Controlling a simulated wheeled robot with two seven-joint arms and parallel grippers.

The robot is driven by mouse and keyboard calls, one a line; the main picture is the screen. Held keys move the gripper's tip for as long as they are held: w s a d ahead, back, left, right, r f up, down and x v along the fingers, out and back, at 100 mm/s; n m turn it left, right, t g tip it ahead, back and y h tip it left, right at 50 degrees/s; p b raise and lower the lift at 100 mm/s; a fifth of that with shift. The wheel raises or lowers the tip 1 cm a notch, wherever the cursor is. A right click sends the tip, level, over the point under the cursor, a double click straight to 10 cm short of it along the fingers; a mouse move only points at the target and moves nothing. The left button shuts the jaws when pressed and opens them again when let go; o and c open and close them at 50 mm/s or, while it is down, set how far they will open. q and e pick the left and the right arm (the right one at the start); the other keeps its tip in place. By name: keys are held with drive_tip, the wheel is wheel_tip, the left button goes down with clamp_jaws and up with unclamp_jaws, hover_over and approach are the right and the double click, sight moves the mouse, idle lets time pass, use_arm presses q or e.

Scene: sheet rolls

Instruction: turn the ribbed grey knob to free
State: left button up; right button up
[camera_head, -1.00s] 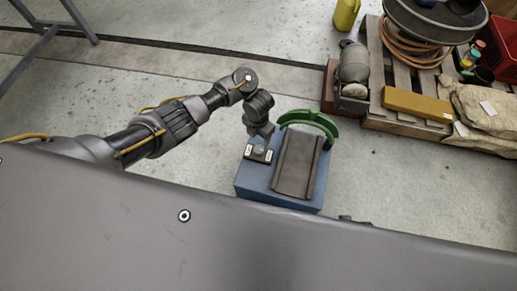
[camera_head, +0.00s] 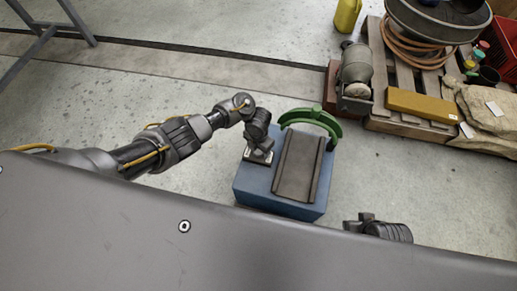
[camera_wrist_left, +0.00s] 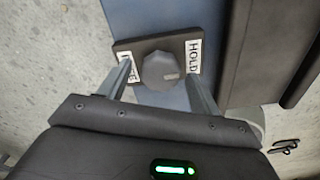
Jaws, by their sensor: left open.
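The grey knob (camera_wrist_left: 160,70) sits on a dark plate (camera_wrist_left: 126,46) on top of the blue box (camera_head: 250,184). In the left wrist view a HOLD label (camera_wrist_left: 194,56) is right of it, and a label on the left is partly covered by a finger. The knob's pale mark points right, toward HOLD. My left gripper (camera_head: 258,150) is open, one finger on each side of the knob, with gaps visible. In the head view the gripper hides the knob. My right gripper (camera_head: 366,224) shows at the lower right; its jaws are unclear.
A dark grooved slab (camera_head: 298,168) lies on the box right of the knob, with a green curved piece (camera_head: 312,118) behind it. A pallet (camera_head: 405,122) with a hose, yellow block and sacks stands at the upper right. The floor left of the box is clear.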

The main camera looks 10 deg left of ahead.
use_arm(q)
drive_tip(key=c, duration=1)
drive_tip(key=shift+o, duration=0.2)
